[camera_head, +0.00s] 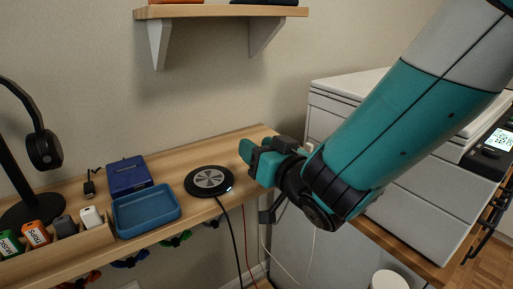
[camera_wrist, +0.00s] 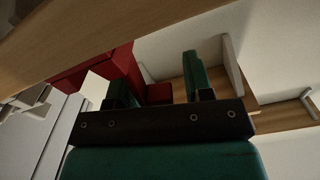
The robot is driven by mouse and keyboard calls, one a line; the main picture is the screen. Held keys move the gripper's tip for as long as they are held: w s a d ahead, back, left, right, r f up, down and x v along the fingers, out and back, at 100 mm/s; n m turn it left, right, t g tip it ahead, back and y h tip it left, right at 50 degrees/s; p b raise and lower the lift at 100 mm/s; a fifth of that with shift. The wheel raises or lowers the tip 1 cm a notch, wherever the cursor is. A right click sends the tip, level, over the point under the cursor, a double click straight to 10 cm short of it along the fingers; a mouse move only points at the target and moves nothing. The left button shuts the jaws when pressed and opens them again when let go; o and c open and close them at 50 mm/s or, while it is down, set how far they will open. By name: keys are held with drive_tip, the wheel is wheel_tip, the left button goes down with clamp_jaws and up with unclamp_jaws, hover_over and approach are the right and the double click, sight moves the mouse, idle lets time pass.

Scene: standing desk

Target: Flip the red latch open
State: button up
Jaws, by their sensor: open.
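My gripper (camera_head: 253,160) is at the right end of the desk, near its front edge, in the head view. In the wrist view, the gripper (camera_wrist: 157,78) is open, with its two green fingers apart. A dark red body (camera_wrist: 108,70) lies beside and beyond the left finger, and a smaller red piece (camera_wrist: 159,93) shows between the fingers. I cannot tell which red part is the latch, or whether a finger touches it. No red latch shows in the head view; my gripper and arm cover that area.
The wooden desk (camera_head: 150,246) holds a black charging disc (camera_head: 208,181), a blue tray (camera_head: 146,211), a blue box (camera_head: 128,176) and a headphone stand (camera_head: 22,212). A shelf (camera_head: 220,12) hangs above. White drawers (camera_head: 325,116) stand right. Cables hang at the desk front.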

drive_tip(key=c, duration=0.8)
drive_tip(key=shift+s+a+f+n+b, duration=0.25)
drive_tip(key=shift+a+f+n+b, duration=0.1)
drive_tip(key=shift+n+b, duration=0.55)
drive_tip(key=n, duration=0.1)
drive_tip(key=n+b, duration=0.1)
drive_tip(key=shift+s+a+n+b, duration=0.3)
drive_tip(key=shift+a+n, duration=0.05)
drive_tip(key=shift+n, duration=0.05)
drive_tip(key=o, duration=0.8)
drive_tip(key=shift+a, duration=0.15)
drive_tip(key=shift+r, duration=0.1)
